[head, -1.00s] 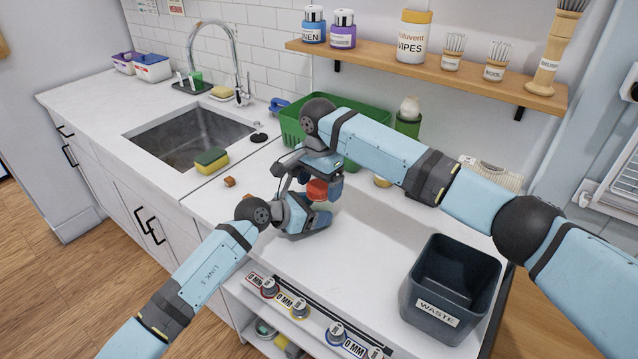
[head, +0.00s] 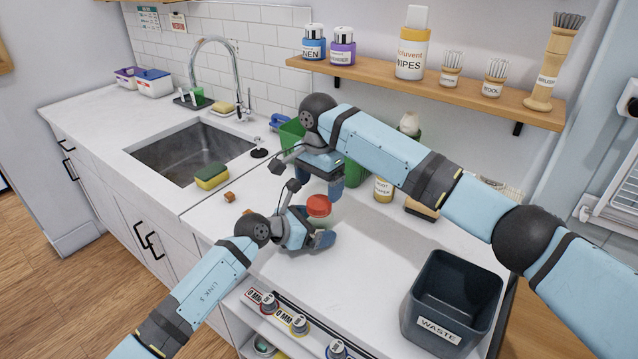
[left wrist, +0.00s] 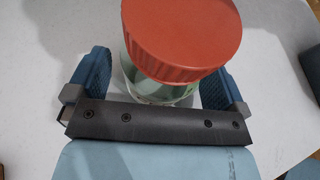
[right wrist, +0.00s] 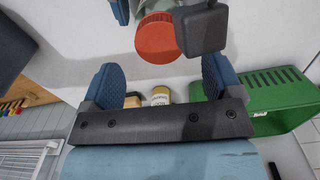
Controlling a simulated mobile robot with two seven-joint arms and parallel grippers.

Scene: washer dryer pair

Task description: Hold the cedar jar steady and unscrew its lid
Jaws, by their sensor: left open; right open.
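The jar is clear glass with a wide red lid (left wrist: 185,35); its glass body (left wrist: 150,88) shows below the lid in the left wrist view. In the head view the red lid (head: 319,205) sits on top of the jar, which stands on the white counter. My left gripper (head: 312,232) is open around the jar, one finger on each side; contact is not clear. My right gripper (head: 332,182) is open and empty, pointing down, above and behind the lid. In the right wrist view the lid (right wrist: 156,38) lies beyond its fingertips. Any jar label is hidden.
A grey waste bin (head: 452,300) stands at the right. A green basket (head: 291,135) and a small labelled jar (head: 383,190) are behind my right gripper. A sponge (head: 211,176) lies by the sink (head: 190,153). A shelf (head: 430,82) with bottles and brushes runs above.

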